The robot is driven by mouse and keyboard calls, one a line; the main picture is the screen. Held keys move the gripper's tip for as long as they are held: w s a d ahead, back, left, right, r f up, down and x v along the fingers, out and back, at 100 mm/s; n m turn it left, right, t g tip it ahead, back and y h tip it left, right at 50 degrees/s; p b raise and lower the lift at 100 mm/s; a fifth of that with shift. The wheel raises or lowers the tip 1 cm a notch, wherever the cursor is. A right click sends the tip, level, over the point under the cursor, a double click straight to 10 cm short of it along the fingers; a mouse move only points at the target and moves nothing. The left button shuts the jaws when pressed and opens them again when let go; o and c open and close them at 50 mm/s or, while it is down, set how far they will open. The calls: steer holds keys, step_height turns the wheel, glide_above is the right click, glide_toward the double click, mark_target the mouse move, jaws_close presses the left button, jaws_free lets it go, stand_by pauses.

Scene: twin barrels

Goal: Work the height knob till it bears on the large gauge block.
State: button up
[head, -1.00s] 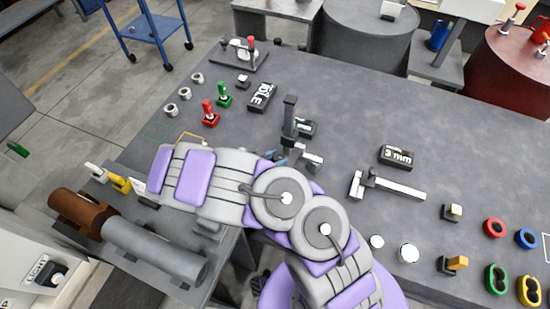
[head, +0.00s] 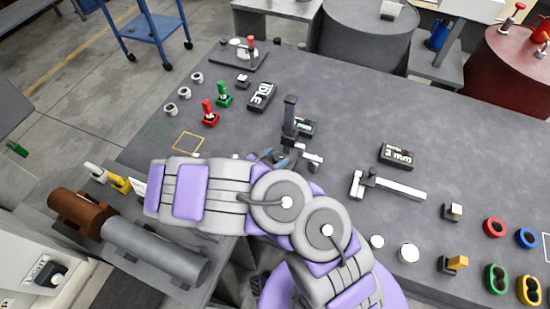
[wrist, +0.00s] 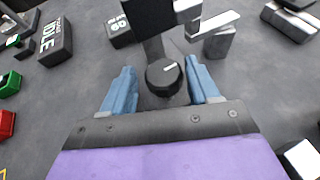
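The round black height knob (wrist: 165,77), with a white pointer mark, faces my gripper (wrist: 163,88). My gripper's two blue fingers are open, one on each side of the knob, with visible gaps. In the head view my gripper (head: 280,157) is partly hidden by my wrist. A pale measuring jaw (wrist: 207,22) reaches right of the column, over a grey block (wrist: 218,43), seemingly the large gauge block. Whether they touch is unclear.
A dark box reading IDLE (head: 262,96) and red (head: 209,113) and green (head: 223,95) levers stand left of the gauge. A caliper-like tool (head: 385,187) and a display box (head: 397,156) lie to the right. Bare bench lies behind the gauge.

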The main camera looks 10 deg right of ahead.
steer(key=shift+o, duration=0.8)
steer(key=shift+s, duration=0.1)
steer(key=p+v, duration=0.2)
steer(key=v, duration=0.5)
steer(key=shift+a, duration=0.25)
steer(key=s+d+r+m+g, duration=0.4)
steer(key=d+r+m, duration=0.3)
steer(key=r, duration=0.3)
steer(key=s+d+r+m+g, duration=0.4)
steer(key=d+r+m, duration=0.4)
steer(key=r, duration=0.1)
steer(key=s+r+m+g+y, duration=0.3)
steer(key=s+r+m+y, duration=0.25)
steer(key=s, duration=0.65)
steer(key=s+a+r+m+y, duration=0.1)
steer(key=s+a+m+y, duration=0.1)
steer(key=s+a, duration=0.2)
steer(key=s+a+r+m+t+y, duration=0.1)
steer(key=s+a+r+m+y, duration=0.1)
steer(key=s, duration=0.4)
steer(key=a+y, duration=0.1)
steer(key=a, duration=0.1)
steer(key=shift+a+r+t+y, duration=0.25)
steer(key=shift+r+t+y, duration=0.05)
steer(key=shift+y, duration=0.05)
